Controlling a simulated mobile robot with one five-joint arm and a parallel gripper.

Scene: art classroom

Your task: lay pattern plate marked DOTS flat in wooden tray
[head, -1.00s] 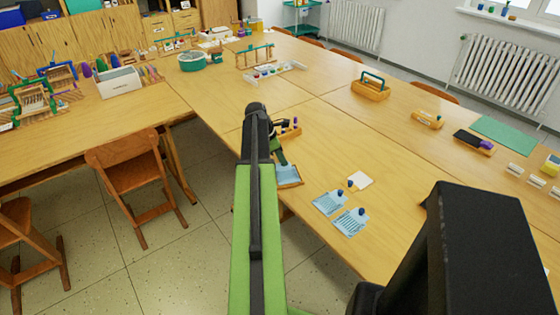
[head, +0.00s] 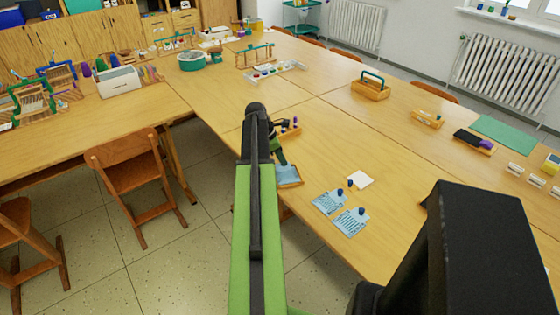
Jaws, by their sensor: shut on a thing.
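A small wooden tray (head: 299,182) stands near the front edge of the table, just beyond my arm. A light-blue plate (head: 287,173) shows within the tray's rim; its marking cannot be read here. My gripper (head: 281,161) is directly above this plate, shut on it, partly hidden by my own arm. I cannot tell whether the plate rests fully on the tray's floor. Two other light-blue patterned plates with dark blue knobs, one (head: 325,203) and a nearer one (head: 348,225), lie on the table to the right of the tray.
A white card (head: 361,179) and a small blue knobbed piece (head: 350,184) lie behind the plates. A small wooden holder (head: 291,131) stands just behind my gripper. A wooden caddy (head: 370,88) is farther back. The table's middle is clear.

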